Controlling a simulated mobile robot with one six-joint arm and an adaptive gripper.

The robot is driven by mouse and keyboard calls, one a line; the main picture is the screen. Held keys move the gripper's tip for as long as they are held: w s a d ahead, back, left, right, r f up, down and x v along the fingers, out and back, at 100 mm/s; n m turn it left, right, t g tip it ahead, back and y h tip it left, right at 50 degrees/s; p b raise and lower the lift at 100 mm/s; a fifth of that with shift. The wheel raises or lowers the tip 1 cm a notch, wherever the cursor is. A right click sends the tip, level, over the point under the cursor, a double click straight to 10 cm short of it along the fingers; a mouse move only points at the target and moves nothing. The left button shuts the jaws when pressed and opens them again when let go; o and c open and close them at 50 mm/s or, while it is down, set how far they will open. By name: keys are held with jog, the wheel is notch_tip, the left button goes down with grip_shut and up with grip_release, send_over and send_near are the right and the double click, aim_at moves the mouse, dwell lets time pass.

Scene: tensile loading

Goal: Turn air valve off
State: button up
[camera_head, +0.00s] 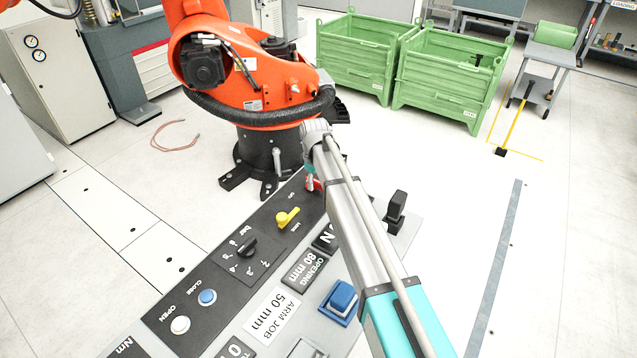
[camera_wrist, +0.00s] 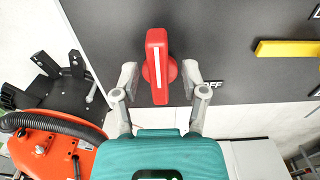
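A red valve handle (camera_wrist: 158,66) with a white stripe sits on a dark panel (camera_wrist: 230,45), its long side running up and down in the wrist view. An OFF label, partly covered, lies just right of it. My gripper (camera_wrist: 159,78) is open, with one grey finger on each side of the handle and a small gap visible on both sides. In the head view, only a bit of the red handle (camera_head: 314,184) shows beside my arm, and the fingers are mostly hidden.
A yellow handle (camera_head: 287,217), a black dial (camera_head: 246,246), blue and white buttons and a black lever (camera_head: 396,207) share the console. An orange robot (camera_head: 250,75) stands behind it.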

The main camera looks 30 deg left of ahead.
grip_shut()
jog(key=shift+d, duration=0.4)
jog(key=shift+a, duration=0.3)
jog(key=shift+s+a+m, duration=0.1)
jog(key=shift+a+m, duration=0.15)
jog(key=shift+m, duration=0.25)
jog(key=m, duration=0.4)
jog(key=shift+s+a+m, duration=0.2)
jog(key=shift+s+m, duration=0.05)
jog(key=shift+m, duration=0.05)
jog(key=m, duration=0.4)
jog(key=shift+s+a+m, duration=0.2)
jog(key=shift+m, duration=0.1)
jog(key=m, duration=0.4)
jog(key=shift+s+a+m, duration=0.1)
jog(key=shift+a+m, duration=0.15)
jog(key=shift+m, duration=0.05)
jog(key=shift+a+m, duration=0.15)
jog(key=shift+m, duration=1.45)
